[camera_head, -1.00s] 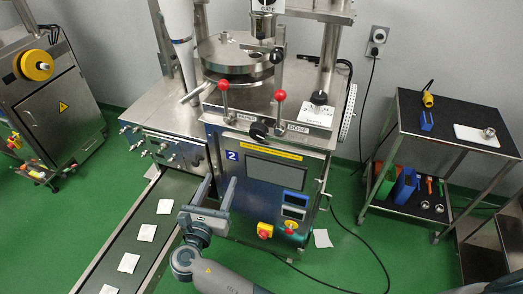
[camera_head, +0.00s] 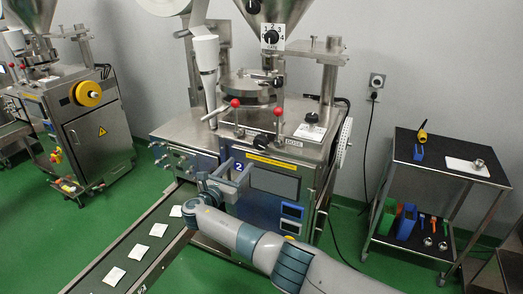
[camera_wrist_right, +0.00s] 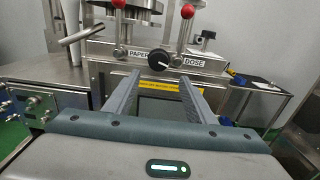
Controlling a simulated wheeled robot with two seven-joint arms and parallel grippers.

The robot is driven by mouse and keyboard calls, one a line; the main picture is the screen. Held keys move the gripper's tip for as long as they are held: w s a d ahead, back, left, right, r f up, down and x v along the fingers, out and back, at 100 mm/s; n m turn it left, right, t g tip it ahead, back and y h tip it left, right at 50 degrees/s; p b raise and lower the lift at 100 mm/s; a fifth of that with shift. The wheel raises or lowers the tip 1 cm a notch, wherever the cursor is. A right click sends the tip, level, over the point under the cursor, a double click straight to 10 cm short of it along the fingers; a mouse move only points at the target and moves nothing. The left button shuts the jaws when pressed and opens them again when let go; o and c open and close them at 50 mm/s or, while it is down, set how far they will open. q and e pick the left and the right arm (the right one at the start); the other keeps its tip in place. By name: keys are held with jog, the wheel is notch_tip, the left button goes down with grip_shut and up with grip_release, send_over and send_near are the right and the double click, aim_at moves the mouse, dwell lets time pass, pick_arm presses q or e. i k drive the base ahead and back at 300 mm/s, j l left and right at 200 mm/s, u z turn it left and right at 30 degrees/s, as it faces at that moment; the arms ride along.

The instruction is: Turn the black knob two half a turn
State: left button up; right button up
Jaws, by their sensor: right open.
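The black knob (camera_head: 261,141) sits on the front of the tea machine, between the PAPER and DOSE labels. In the right wrist view the knob (camera_wrist_right: 161,60) has a white pointer mark and shows beyond and above my fingertips, between them. My right gripper (camera_head: 238,168) is in front of the machine's panel, below the knob and apart from it. Its two fingers (camera_wrist_right: 160,84) are spread and empty. Another black knob, marked GATE (camera_head: 270,37), is on the hopper above. My left gripper is not in view.
Two red-tipped levers (camera_head: 236,103) (camera_head: 278,112) stand on either side of the knob. A conveyor (camera_head: 125,247) with several teabags runs at lower left. A two-shelf cart (camera_head: 408,175) stands at right. A second machine (camera_head: 85,118) is at left.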

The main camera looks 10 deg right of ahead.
aim_at(260, 142)
jog(key=i+l, duration=0.65)
jog(key=l, duration=0.3)
